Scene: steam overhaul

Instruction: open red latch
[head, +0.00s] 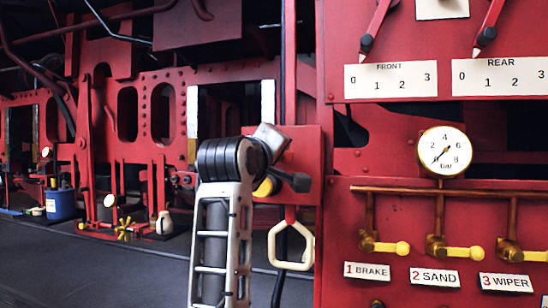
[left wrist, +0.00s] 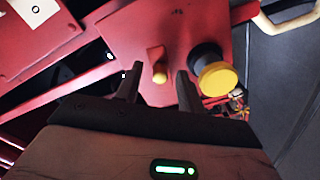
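A red plate (head: 305,145) stands upright at the middle of the head view, partly hidden by my left arm. My right gripper is not in view.
A cream loop handle (head: 291,246) hangs below the plate. To the right are a pressure gauge (head: 444,152), copper pipes and yellow-handled valves labelled brake, sand and wiper. A blue container (head: 60,203) stands far left. The dark floor (head: 110,270) at lower left is mostly clear.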

